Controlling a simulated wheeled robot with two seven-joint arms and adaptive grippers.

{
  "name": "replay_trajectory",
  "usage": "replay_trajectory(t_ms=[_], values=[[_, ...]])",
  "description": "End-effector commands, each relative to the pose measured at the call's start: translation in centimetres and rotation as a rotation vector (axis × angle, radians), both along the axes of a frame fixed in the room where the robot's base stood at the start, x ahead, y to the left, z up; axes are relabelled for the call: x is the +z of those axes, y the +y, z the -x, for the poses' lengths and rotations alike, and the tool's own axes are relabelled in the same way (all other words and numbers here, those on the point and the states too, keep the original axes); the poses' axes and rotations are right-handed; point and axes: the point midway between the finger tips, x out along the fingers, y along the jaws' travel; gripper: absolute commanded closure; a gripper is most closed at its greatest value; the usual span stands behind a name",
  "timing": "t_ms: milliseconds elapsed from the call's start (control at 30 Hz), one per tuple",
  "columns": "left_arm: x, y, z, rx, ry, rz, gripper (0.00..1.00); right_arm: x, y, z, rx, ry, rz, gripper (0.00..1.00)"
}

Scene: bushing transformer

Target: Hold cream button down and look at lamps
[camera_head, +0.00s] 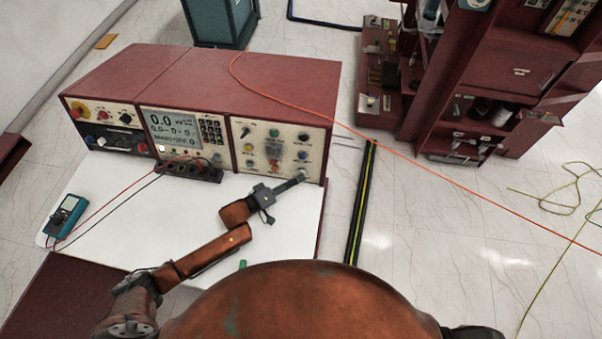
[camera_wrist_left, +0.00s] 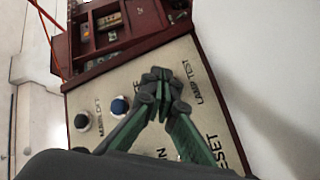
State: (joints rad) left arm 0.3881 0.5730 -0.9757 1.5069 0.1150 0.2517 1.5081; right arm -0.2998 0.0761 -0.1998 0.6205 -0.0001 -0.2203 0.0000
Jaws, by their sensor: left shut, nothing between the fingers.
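The cream control panel (camera_head: 262,151) at the right end of the red console carries several small coloured buttons or lamps and a dark switch. I cannot tell if any lamp is lit. My left gripper (camera_head: 299,179) is shut and empty at the panel's lower right corner. In the left wrist view its closed fingertips (camera_wrist_left: 161,84) are at the panel face beside the words LAMP TEST. They hide whatever lies under them, and no cream button shows clearly; I cannot tell if they touch or press one.
The red console (camera_head: 205,75) stands on a white table (camera_head: 110,195). A meter display (camera_head: 172,128) reads 0.0. A teal multimeter (camera_head: 65,215) with leads lies left. An orange cable (camera_head: 420,163) runs right from the console top. A dark red cabinet (camera_head: 500,70) stands right.

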Motion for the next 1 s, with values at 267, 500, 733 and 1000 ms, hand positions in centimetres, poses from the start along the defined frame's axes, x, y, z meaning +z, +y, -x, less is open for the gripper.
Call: replay_trajectory(t_ms=[267, 500, 733, 1000], values=[[-0.09, -0.06, -0.24, 0.000, 0.000, 0.000, 1.00, -0.11, -0.25, 0.07, 0.001, 0.001, 0.002, 0.78], [-0.17, -0.11, -0.49, 0.000, 0.000, 0.000, 1.00, -0.21, -0.54, 0.13, 0.003, 0.002, 0.005, 0.78], [-0.22, -0.17, -0.77, 0.000, 0.000, 0.000, 1.00, -0.31, -0.58, 0.18, 0.003, 0.002, 0.006, 0.78], [-0.20, -0.18, -0.90, 0.000, 0.000, 0.000, 1.00, -0.35, -0.57, 0.19, 0.003, 0.003, 0.006, 0.78]])
